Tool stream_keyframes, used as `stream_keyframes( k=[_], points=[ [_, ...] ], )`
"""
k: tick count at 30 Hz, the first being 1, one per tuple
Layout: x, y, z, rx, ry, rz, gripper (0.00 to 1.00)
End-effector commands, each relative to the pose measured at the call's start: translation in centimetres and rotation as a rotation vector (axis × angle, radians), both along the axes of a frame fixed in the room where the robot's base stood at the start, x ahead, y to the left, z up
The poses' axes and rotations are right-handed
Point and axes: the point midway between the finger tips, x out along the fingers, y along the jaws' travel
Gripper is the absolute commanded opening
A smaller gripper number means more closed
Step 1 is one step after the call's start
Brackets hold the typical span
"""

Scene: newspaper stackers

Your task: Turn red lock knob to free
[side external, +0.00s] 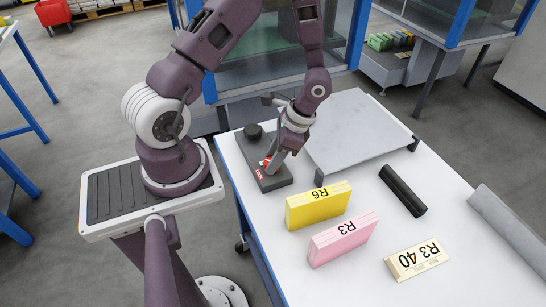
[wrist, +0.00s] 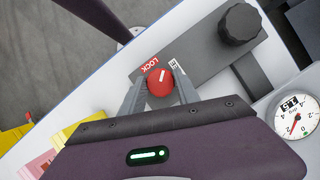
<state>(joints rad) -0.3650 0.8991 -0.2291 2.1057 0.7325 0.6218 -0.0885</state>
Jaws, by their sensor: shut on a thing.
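The red lock knob (wrist: 159,84) sits on a dark grey control plate (wrist: 190,55) in the wrist view. Its white pointer line aims up and slightly right, between the red LOCK label (wrist: 150,64) and a white label (wrist: 173,64) partly hidden by a finger. My gripper (wrist: 157,80) is shut on the knob, one finger on each side. In the side view my gripper (side external: 272,158) reaches down to the plate (side external: 268,181) at the table's left edge, and hides most of the knob.
A black knob (wrist: 240,23) stands farther along the plate. A round dial (wrist: 297,117) shows at right in the wrist view. A grey tray (side external: 360,135), yellow block (side external: 318,206), pink block (side external: 343,240), black bar (side external: 403,190) and cream R3 40 block (side external: 416,260) occupy the white table (side external: 370,285).

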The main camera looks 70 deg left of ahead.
Motion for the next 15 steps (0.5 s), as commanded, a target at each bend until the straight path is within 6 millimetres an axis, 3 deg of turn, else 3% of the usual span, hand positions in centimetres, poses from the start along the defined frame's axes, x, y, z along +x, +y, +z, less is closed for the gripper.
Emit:
stream_keyframes(
  k=[15],
  points=[
    [-0.07,-0.20,0.05,0.001,-0.002,-0.459,0.00]
  ],
)
